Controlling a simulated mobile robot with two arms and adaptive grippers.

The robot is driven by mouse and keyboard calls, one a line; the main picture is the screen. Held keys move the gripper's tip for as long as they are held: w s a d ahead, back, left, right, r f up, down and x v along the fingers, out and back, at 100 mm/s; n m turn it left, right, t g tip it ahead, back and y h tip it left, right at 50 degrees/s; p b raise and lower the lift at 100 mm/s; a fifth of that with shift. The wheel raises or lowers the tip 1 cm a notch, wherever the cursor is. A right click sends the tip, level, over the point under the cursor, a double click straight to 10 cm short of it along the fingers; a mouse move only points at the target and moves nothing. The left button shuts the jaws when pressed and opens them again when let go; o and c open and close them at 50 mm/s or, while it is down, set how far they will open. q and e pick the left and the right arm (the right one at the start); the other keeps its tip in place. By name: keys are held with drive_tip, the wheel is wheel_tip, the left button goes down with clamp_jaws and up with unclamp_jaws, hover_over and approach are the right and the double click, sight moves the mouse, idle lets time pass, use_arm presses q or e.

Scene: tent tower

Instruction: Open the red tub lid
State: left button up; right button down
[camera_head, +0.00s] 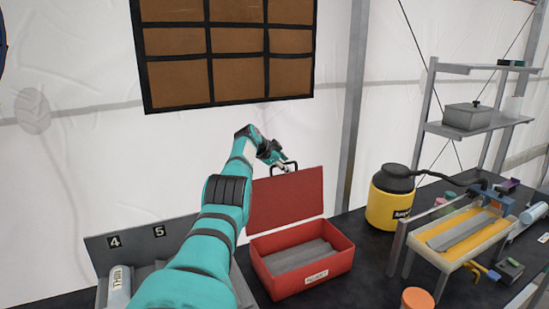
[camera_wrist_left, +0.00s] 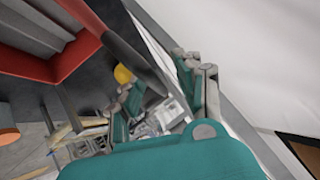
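The red tub (camera_head: 303,272) stands on the dark bench with a white label on its front and grey bars inside. Its red lid (camera_head: 286,199) is raised, standing nearly upright at the back edge. The dark lid handle (camera_head: 284,167) is at the lid's top. My left gripper (camera_head: 283,162) is at the handle, reaching in from the upper left. In the left wrist view its two fingers (camera_wrist_left: 160,82) are apart, and the red-edged lid (camera_wrist_left: 105,30) passes close by them. Whether they touch the handle is unclear. My right gripper is not in view.
A yellow tub (camera_head: 390,205) with a black lid stands right of the red tub. A grey-legged stand with a yellow top (camera_head: 462,228) is further right. An orange-topped container (camera_head: 417,298) is in front. A grey numbered bin (camera_head: 130,243) is left. A white wall is close behind.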

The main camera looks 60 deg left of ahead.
use_arm(q)
drive_tip(key=shift+s+r, duration=0.3)
drive_tip(key=shift+s, duration=0.15)
drive_tip(key=shift+s+d+r, duration=0.35)
drive_tip(key=v, duration=0.9)
drive_tip(key=shift+d+r, duration=0.15)
drive_tip(key=shift+r, duration=0.15)
drive_tip(key=shift+s, duration=0.15)
